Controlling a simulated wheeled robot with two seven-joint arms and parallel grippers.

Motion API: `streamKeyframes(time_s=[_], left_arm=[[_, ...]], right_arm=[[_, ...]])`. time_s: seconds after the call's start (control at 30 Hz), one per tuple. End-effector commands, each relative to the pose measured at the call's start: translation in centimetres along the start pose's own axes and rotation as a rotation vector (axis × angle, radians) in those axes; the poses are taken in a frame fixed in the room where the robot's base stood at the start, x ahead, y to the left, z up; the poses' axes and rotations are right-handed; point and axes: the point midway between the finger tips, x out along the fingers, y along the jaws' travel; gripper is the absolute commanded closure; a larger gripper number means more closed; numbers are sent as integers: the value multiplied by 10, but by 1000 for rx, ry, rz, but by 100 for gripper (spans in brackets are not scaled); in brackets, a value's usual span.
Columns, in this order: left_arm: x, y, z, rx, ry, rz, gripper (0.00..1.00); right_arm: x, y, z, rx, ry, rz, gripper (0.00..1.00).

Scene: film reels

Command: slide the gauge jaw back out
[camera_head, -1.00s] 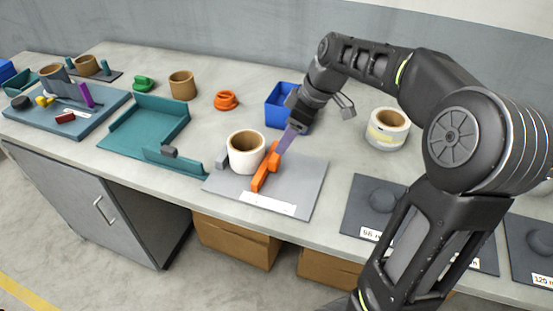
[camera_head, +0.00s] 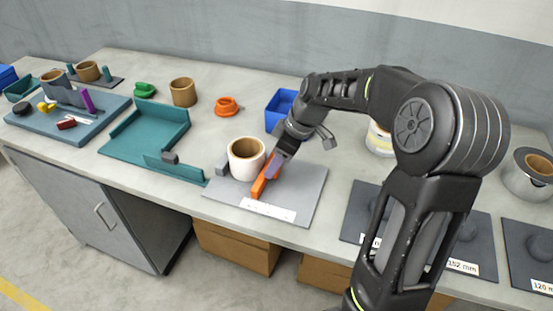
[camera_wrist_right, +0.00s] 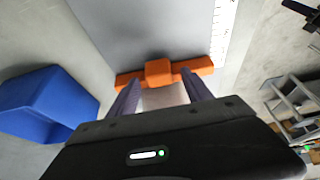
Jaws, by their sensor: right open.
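The gauge is a flat grey plate (camera_head: 308,188) with a white scale strip (camera_head: 267,210) along its front. A white reel with a brown core (camera_head: 246,160) stands on it between a small grey block (camera_head: 222,164) and the orange jaw (camera_head: 259,188). The jaw also shows in the right wrist view (camera_wrist_right: 158,71) as a bar with a raised middle block. My right gripper (camera_head: 270,173) is low over the jaw. In the wrist view its open purple fingers (camera_wrist_right: 161,92) point at the bar, one on each side of the block; contact is unclear. My left gripper is out of view.
A blue bin (camera_head: 279,112) stands behind the plate, close to my right wrist. An orange part (camera_head: 227,106) and a brown ring (camera_head: 183,92) lie further back. A teal tray (camera_head: 140,140) is at left. Dark labelled mats (camera_head: 480,262) lie at right.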

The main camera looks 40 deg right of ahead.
Motion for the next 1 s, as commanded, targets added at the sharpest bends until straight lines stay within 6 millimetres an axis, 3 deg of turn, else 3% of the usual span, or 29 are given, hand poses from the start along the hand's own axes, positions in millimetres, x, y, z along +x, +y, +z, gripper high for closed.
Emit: streamKeyframes(time_s=[0.27,0.9,1.0], left_arm=[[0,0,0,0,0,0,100],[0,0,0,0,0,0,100],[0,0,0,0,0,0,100]], right_arm=[[1,0,0,0,0,1,43],[1,0,0,0,0,1,96],[1,0,0,0,0,1,100]])
